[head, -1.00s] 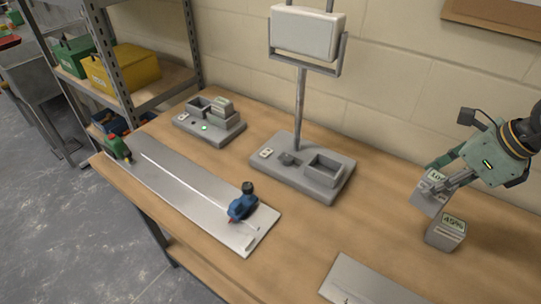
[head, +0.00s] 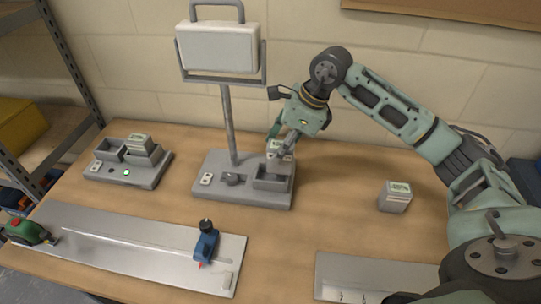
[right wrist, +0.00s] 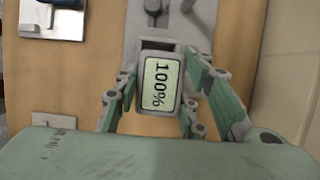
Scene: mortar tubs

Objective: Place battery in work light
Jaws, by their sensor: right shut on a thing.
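The work light has a white lamp head (head: 218,47) on a grey pole, rising from a grey base (head: 213,192). An open socket (head: 272,184) sits at the base's right end. My right gripper (head: 281,150) is shut on a grey battery (head: 280,160) over the socket's back part. In the right wrist view the battery's label (right wrist: 160,84) reads 100%, and the dark socket opening (right wrist: 158,45) shows just beyond it. I cannot tell whether the battery's lower end is inside the socket. My left gripper is not in view.
Another battery (head: 395,197) stands on the bench to the right. A grey charger (head: 125,175) with a green light holds one battery (head: 138,143) at the left.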

